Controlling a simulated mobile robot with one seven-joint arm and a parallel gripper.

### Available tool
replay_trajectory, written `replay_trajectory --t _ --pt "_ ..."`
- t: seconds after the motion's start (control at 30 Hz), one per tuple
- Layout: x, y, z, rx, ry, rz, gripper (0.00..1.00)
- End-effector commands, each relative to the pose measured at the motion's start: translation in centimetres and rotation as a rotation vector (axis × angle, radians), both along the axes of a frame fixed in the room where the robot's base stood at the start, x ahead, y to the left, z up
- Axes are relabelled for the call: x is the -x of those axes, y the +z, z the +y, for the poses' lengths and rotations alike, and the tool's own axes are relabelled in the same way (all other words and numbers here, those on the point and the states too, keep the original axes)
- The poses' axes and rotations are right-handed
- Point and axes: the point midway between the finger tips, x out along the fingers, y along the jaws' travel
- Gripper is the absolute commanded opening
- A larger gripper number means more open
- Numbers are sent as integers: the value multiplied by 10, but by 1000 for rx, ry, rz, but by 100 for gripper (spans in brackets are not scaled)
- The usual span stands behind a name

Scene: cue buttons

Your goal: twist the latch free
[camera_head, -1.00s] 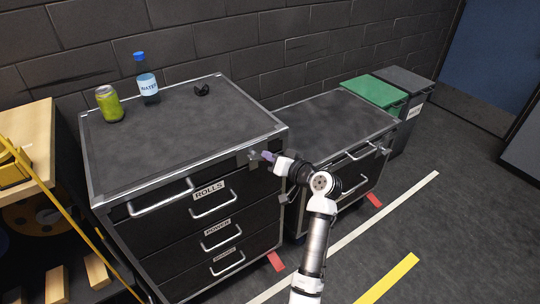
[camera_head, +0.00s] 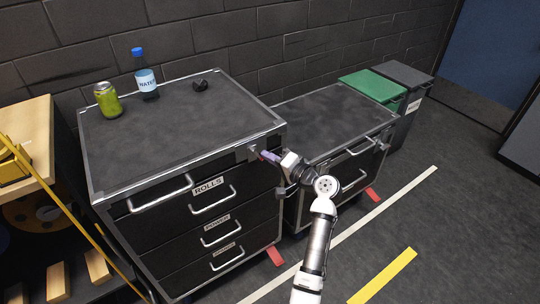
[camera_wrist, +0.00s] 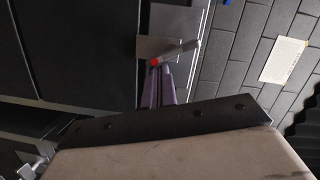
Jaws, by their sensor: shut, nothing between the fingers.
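The latch is a small grey metal piece (camera_head: 254,152) at the top right front corner of the left black drawer cabinet (camera_head: 180,140). In the wrist view the latch (camera_wrist: 180,50) shows as a grey lever with a red end, lying across a light metal plate (camera_wrist: 155,47). My gripper (camera_head: 268,156) has purple fingers and is shut and empty beside the latch. In the wrist view the fingertips (camera_wrist: 159,72) are at the red end of the lever; I cannot tell if they touch it.
A green can (camera_head: 107,100), a water bottle (camera_head: 146,80) and a small black object (camera_head: 200,85) stand on the cabinet top. A second cabinet (camera_head: 330,115) stands close on the right, with green (camera_head: 372,86) and grey bins behind. The floor at right is open.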

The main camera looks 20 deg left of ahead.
Motion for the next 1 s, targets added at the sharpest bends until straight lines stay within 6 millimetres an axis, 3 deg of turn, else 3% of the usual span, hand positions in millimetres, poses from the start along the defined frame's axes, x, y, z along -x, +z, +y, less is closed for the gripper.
replay_trajectory --t 0.57,1.0 --pt "3 -8 3 -154 2 199 0" --pt "5 -10 4 -152 1 195 0"
